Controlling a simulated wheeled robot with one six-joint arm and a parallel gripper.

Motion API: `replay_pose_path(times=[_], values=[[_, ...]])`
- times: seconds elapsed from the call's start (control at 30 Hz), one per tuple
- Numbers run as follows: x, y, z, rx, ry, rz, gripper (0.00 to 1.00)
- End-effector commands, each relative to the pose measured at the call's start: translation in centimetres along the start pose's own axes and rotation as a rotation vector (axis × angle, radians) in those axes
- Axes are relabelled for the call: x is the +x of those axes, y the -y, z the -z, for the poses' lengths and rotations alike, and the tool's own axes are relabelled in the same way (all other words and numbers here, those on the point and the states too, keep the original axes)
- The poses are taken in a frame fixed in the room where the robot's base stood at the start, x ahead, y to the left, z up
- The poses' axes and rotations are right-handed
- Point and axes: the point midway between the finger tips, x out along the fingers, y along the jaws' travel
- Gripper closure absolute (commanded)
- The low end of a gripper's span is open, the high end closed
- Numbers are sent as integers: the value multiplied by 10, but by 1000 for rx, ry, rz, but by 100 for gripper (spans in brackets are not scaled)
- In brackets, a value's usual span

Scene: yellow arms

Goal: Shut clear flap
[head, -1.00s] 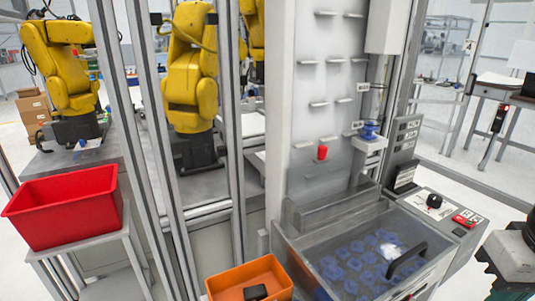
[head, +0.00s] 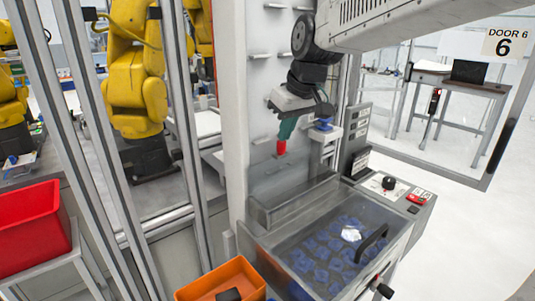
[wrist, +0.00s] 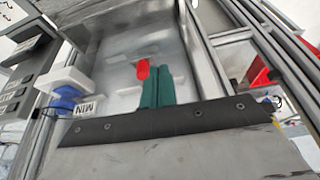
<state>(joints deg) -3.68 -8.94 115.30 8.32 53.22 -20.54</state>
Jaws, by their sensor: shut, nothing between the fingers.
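A clear flap (head: 318,238) with a black handle (head: 372,244) lies over a grey bin at the machine's front. Blue parts show through it, with a bright glare near the handle. I cannot tell whether its edge is fully down. My gripper (head: 285,134) is shut and empty, with teal fingers pointing down. It hangs in front of the white panel, above and behind the flap, apart from it. In the wrist view my gripper (wrist: 157,88) shows beside a red piece (wrist: 143,69); the flap is not clearly seen there.
The red piece (head: 281,147) is close to my fingertips. A white bracket with a blue part (head: 323,125) stands right of them. A control box (head: 390,185) is right of the bin, an orange bin (head: 215,280) at its left. An open door marked 6 (head: 505,45) is at right.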

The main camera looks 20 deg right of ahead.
Motion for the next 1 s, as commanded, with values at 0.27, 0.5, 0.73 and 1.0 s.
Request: replay_pose_path(times=[0.27, 0.5, 0.73, 1.0], values=[[21, -4, 32, -37, -28, 5, 100], [63, -3, 31, -35, -25, 6, 100], [99, -3, 33, -36, -26, 5, 100], [112, -3, 33, -36, -29, 4, 100]])
